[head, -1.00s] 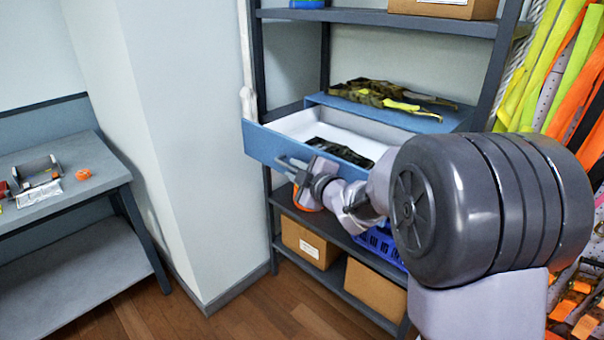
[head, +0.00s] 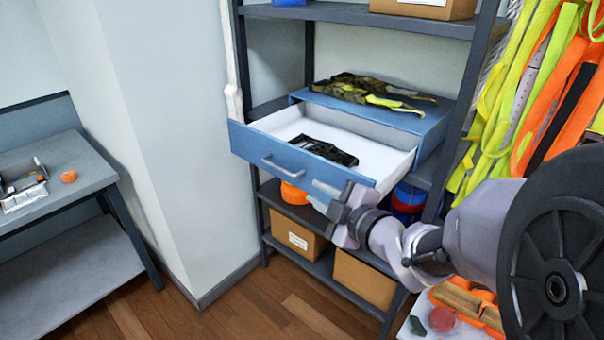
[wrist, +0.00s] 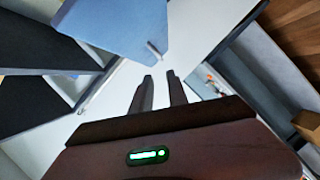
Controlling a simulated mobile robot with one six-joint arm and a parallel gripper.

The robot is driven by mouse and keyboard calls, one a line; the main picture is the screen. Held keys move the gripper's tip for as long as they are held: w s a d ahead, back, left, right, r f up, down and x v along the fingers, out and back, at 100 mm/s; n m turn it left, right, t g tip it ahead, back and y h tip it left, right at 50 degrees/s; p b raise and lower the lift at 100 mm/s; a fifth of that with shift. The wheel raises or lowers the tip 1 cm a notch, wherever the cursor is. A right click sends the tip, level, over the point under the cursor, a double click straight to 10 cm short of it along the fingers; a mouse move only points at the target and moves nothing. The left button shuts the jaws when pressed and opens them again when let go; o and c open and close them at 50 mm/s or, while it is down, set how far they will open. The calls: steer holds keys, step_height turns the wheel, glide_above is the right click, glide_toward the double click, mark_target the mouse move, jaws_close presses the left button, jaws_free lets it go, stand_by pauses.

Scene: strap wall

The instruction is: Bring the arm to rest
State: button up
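My gripper (head: 321,196) is in front of the lower right part of the blue drawer (head: 240,141) in the head view. The drawer is pulled out, and its handle (head: 281,166) is clear of my gripper, to its left. In the wrist view my two fingers (wrist: 160,76) stand apart with nothing between them. The drawer front (wrist: 115,25) and its handle (wrist: 155,50) show beyond the fingertips, apart from them. My arm reaches in from the right of the head view.
A dark strap (head: 325,150) lies in the drawer; camouflage and yellow straps (head: 370,92) lie on top of its housing. Bright straps (head: 540,90) hang at right. Cardboard boxes (head: 297,238) fill the lower shelf. A grey workbench (head: 85,172) stands at left, with clear floor before it.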

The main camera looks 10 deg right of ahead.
steer(key=s+d+r+m+g+h, duration=0.25)
steer(key=s+d+m+h, duration=0.35)
steer(key=m, duration=0.5)
steer(key=s+a+f+m+g+y, duration=0.1)
steer(key=s+a+f+m+g, duration=0.1)
steer(key=s+a, duration=0.4)
steer(key=s+a+f+m+g+y, duration=0.2)
steer(key=s+a+m+g, duration=0.2)
steer(key=s, duration=0.8)
steer(key=shift+s+a+f+m, duration=0.15)
steer(key=shift+a+f+m, duration=0.25)
steer(key=shift+a+m, duration=0.8)
